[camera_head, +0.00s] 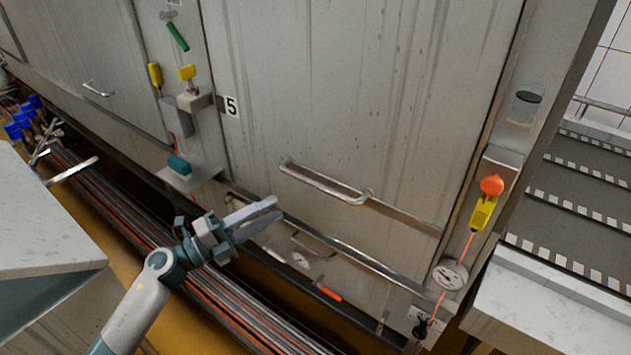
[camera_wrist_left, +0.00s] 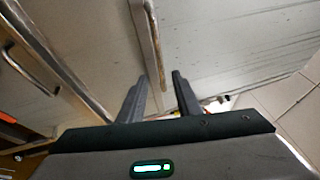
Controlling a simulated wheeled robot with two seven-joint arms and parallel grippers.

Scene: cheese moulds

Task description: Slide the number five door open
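The number five door (camera_head: 400,90) is a large grey metal panel with a "5" label (camera_head: 231,106) near its left edge. A horizontal bar handle (camera_head: 325,184) sits low on the door. The handle also shows in the left wrist view (camera_wrist_left: 150,40), beyond the fingertips. My left gripper (camera_head: 277,207) is just below and left of the handle, apart from it. In the left wrist view the gripper (camera_wrist_left: 159,85) has its fingers spread with nothing between them. My right gripper is in neither view.
A lower panel with a small handle (camera_head: 310,243) lies under the door, behind a rail. Pipes (camera_head: 250,310) run along the floor. A pale block (camera_head: 45,230) stands at left; an orange-and-yellow device (camera_head: 485,205) and gauge (camera_head: 450,275) are at the right post.

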